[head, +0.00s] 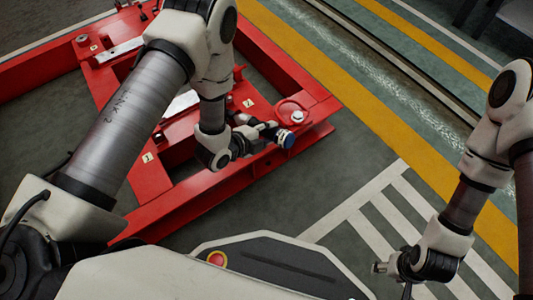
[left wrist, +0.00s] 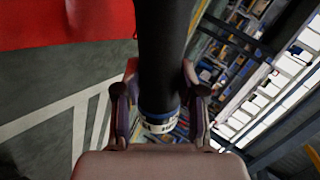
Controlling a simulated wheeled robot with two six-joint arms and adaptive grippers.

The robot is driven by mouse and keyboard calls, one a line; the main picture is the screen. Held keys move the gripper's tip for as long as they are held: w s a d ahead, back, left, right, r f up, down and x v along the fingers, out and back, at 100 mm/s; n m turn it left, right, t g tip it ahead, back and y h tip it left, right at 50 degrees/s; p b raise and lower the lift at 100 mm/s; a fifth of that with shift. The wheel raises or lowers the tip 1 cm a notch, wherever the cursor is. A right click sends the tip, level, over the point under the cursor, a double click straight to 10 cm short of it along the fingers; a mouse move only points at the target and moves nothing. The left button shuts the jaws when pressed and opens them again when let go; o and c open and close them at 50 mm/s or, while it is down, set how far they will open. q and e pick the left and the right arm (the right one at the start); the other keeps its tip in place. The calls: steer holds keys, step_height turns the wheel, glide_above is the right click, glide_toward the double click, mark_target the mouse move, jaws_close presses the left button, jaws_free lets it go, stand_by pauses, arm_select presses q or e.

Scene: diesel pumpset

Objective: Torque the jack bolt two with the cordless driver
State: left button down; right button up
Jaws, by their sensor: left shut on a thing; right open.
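My left gripper (head: 262,131) is shut on the cordless driver (left wrist: 160,60). In the left wrist view the driver is a dark cylinder with a blue and white band between the two fingers. In the head view its blue end (head: 286,139) shows near the red frame's right corner. A pale bolt head (head: 298,117) on a round red pad stands just beyond that end, apart from it in the picture. I cannot read which number this bolt has. The driver's tip is hard to make out. My right gripper (head: 382,267) is open and empty, low at the right.
The red steel base frame (head: 215,190) fills the left and middle, with small number plates (head: 148,158) on it. My left arm hides part of it. Green floor with yellow and white markings (head: 385,200) lies clear to the right.

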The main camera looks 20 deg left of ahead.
arm_select(q)
steer(key=s+f+m, duration=0.1)
steer(key=f+m+h, duration=0.1)
steer(key=f+m, duration=0.1)
steer(key=s+d+f+m+g+b, duration=0.1)
steer(key=m, duration=0.1)
steer(key=shift+s+f, duration=0.25)
steer(key=shift+s, duration=0.1)
arm_select(e)
step_height(320, 180, down, 2)
steer(key=shift+f, duration=0.1)
arm_select(q)
steer(key=shift+w+a+p, duration=0.3)
steer(key=shift+w+a, duration=0.4)
steer(key=shift+a, duration=0.2)
steer(key=shift+w+a+p, duration=0.3)
steer(key=shift+w+a, duration=0.35)
steer(key=shift+a, duration=0.25)
arm_select(e)
steer(key=shift+r, duration=0.65)
arm_select(q)
steer(key=shift+r, duration=0.15)
arm_select(e)
steer(key=shift+r, duration=0.15)
